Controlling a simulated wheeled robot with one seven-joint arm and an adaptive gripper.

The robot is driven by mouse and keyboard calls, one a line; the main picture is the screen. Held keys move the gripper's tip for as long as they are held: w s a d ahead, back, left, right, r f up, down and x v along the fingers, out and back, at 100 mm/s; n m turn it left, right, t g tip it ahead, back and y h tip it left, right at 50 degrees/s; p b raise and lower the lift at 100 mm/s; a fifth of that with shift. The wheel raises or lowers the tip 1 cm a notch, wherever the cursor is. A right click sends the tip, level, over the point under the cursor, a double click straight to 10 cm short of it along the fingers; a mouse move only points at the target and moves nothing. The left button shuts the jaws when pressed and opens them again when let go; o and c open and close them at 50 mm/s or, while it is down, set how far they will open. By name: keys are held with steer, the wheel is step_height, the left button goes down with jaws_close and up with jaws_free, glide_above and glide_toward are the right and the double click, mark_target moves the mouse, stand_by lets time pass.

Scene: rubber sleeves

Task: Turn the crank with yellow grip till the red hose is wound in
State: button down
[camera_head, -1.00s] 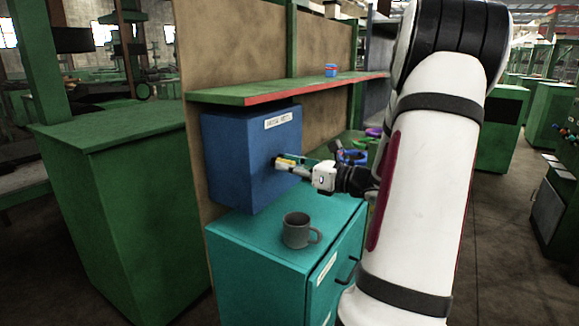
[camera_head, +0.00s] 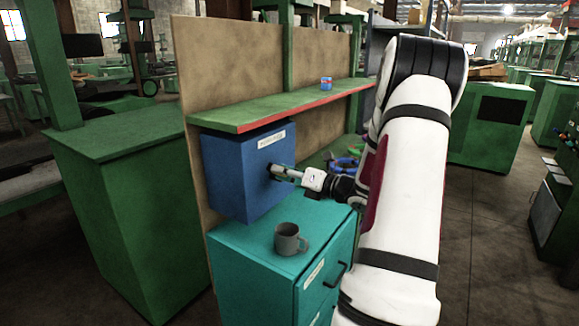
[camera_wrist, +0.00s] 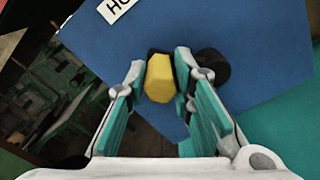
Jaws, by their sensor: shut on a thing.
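The crank's yellow grip (camera_wrist: 160,79) is in the upper middle of the wrist view, between the two fingers of my gripper (camera_wrist: 161,70). My gripper is shut on it, a finger on each side. A dark round part (camera_wrist: 213,67) shows just right of the grip, against the blue box (camera_wrist: 240,25). In the head view my gripper (camera_head: 277,170) is at the front face of the blue box (camera_head: 225,172), which carries a white label (camera_head: 272,139). The grip cannot be made out clearly there. I see no red hose in either view.
The box is below a green shelf (camera_head: 290,108) with a red edge; a small blue-and-red can (camera_head: 326,83) stands on it. Below is a teal cabinet (camera_head: 250,262) with a grey mug (camera_head: 288,240) on top. Coloured loops (camera_head: 345,162) lie behind my wrist.

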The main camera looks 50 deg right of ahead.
steer(key=shift+w+d+r+m+p, duration=0.1)
steer(key=shift+d+r+m+p, duration=0.2)
steer(key=shift+d+m+p, duration=0.7)
steer(key=shift+s+d+r+m+p, duration=0.1)
steer(key=shift+d+r+m+p, duration=0.2)
steer(key=shift+m+p, duration=1.25)
steer(key=shift+w+d+r+m+p, duration=0.1)
steer(key=shift+d+r+m+p, duration=0.15)
steer(key=shift+d+m+p, duration=1)
steer(key=shift+a+m+b, duration=0.35)
steer(key=shift+a+m, duration=0.1)
steer(key=shift+m, duration=0.05)
steer(key=c, duration=1.4)
jaws_free()
steer(key=shift+o, duration=0.2)
steer(key=s, duration=1.2)
steer(key=shift+d, duration=0.45)
